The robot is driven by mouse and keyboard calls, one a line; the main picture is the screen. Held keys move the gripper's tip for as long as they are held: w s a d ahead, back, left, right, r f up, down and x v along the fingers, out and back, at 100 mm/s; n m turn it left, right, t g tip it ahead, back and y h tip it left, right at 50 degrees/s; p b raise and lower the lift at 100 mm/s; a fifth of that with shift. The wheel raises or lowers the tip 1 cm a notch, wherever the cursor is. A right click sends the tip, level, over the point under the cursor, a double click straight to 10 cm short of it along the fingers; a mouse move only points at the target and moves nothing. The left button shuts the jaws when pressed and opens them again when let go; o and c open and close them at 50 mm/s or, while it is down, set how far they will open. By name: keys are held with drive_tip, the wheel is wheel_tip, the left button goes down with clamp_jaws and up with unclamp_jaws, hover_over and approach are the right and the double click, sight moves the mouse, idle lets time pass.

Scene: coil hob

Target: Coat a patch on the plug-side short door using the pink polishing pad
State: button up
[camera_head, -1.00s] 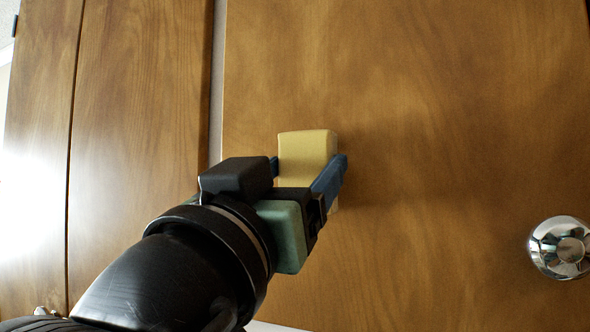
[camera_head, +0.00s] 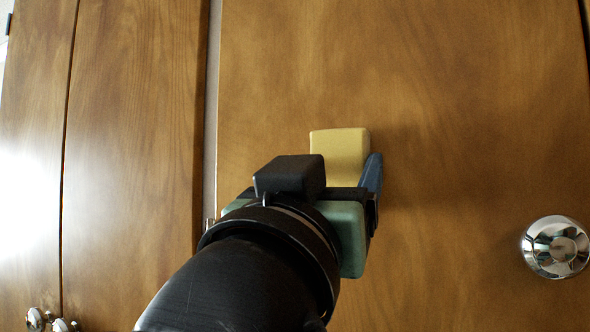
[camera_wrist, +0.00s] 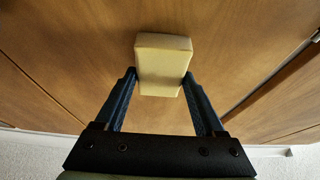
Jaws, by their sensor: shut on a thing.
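My gripper (camera_head: 346,178) is shut on a pale yellow block-shaped pad (camera_head: 340,148); no pink pad is in view. In the wrist view the pad (camera_wrist: 162,62) sits between the two blue fingertips, its far end toward the wood. The pad is in front of the left part of a wide brown wooden door (camera_head: 460,90). Its far face is hidden, so I cannot tell whether it touches the door. In the head view my wrist hides the left finger. No plug is in view, and no coated patch can be made out.
A round chrome knob (camera_head: 555,247) sticks out of the door at the right. Narrower wooden doors (camera_head: 135,130) stand to the left beyond a pale gap, with small knobs (camera_head: 36,319) low down. Bright glare lies on the far left door. A pale floor shows in the wrist view.

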drive_tip(key=shift+s+d, duration=0.45)
drive_tip(key=shift+d, duration=0.7)
drive_tip(key=shift+s+d, duration=0.4)
drive_tip(key=shift+d, duration=0.8)
drive_tip(key=shift+s+d, duration=0.45)
drive_tip(key=shift+d, duration=0.7)
drive_tip(key=shift+r+p, duration=1.05)
drive_tip(key=shift+p, duration=0.15)
drive_tip(key=shift+w+a+f, duration=0.1)
drive_tip(key=shift+w+a, duration=0.6)
drive_tip(key=shift+a, duration=1.05)
drive_tip(key=shift+w+a+r, duration=0.1)
drive_tip(key=shift+w+a, duration=0.65)
drive_tip(key=shift+a, duration=1.05)
drive_tip(key=shift+w+a+f, duration=0.1)
drive_tip(key=shift+w+a, duration=0.6)
drive_tip(key=shift+a, duration=1.05)
drive_tip(key=shift+r+p, duration=0.6)
drive_tip(key=shift+r, duration=0.45)
drive_tip(key=shift+s+d+f, duration=0.1)
drive_tip(key=shift+s+d, duration=0.65)
drive_tip(key=shift+d, duration=1.05)
drive_tip(key=shift+s+d+r, duration=0.1)
drive_tip(key=shift+s+d, duration=0.6)
drive_tip(key=shift+d, duration=1.05)
drive_tip(key=shift+s+d+f, duration=0.1)
drive_tip(key=shift+s+d, duration=0.65)
drive_tip(key=shift+d, duration=1.05)
